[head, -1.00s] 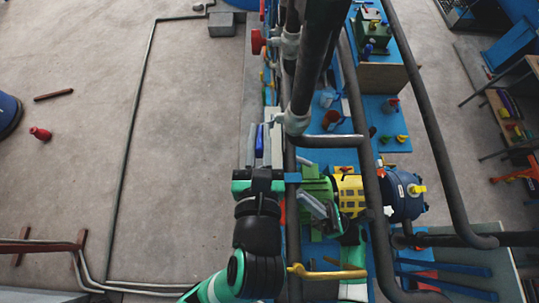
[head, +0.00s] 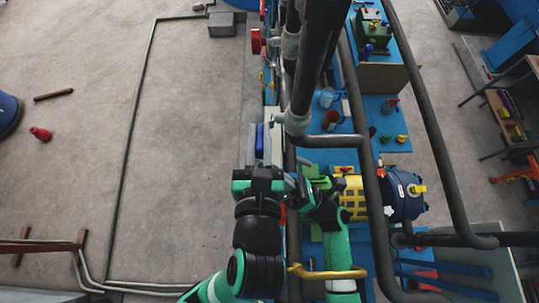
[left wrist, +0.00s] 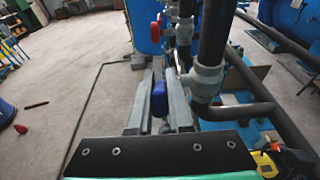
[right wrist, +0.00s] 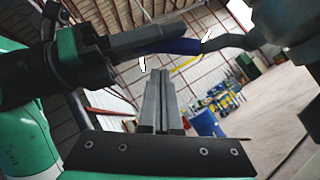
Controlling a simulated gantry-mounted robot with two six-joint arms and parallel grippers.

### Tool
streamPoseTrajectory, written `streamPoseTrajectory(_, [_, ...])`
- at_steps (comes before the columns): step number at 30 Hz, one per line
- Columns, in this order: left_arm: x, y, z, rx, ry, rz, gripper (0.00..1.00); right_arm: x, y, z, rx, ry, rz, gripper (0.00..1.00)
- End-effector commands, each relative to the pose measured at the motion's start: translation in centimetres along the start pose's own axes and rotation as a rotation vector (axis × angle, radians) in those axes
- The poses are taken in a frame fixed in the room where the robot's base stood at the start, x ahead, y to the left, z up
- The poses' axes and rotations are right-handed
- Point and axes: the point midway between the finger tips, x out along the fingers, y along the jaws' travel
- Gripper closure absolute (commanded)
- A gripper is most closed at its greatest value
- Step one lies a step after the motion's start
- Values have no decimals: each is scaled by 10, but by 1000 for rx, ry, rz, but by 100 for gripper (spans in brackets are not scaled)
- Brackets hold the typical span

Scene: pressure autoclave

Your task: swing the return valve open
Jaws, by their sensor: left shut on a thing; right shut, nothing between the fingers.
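The return valve's blue handle (head: 260,141) sits between the fingers of my left gripper (head: 262,136), which is shut on it. The left wrist view shows the blue handle (left wrist: 159,99) upright between the two grey fingers. In the right wrist view the blue grip (right wrist: 172,46) continues into a bent metal lever (right wrist: 232,41) that runs toward a grey valve body (right wrist: 285,25). My right gripper (right wrist: 160,88) is shut and empty, below the lever in that view. In the head view the right gripper is close beside my left wrist and its fingers are hard to make out.
Dark vertical pipes and a grey fitting (head: 295,122) stand just right of the handle. A red handle (head: 257,42) is farther up the pipes. A yellow pump guard (head: 352,195) and yellow lever (head: 328,273) lie right and below. The floor at left is mostly clear.

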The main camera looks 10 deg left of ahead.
Motion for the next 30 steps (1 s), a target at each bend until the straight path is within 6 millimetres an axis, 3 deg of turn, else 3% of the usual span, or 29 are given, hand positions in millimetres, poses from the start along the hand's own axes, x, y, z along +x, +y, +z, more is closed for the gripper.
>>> streamPoseTrajectory(6, [0,0,2,-3,-6,0,100,14,0,14,0,1,0,100])
streamPoseTrajectory(28, [0,-1,-1,1,3,-2,100,27,3,28,-4,-4,3,100])
streamPoseTrajectory(29, [0,-1,-1,1,4,-2,78,27,3,29,-5,-4,4,100])
streamPoseTrajectory(30, [0,-1,-1,1,4,-2,70,27,3,28,-5,-4,4,100])
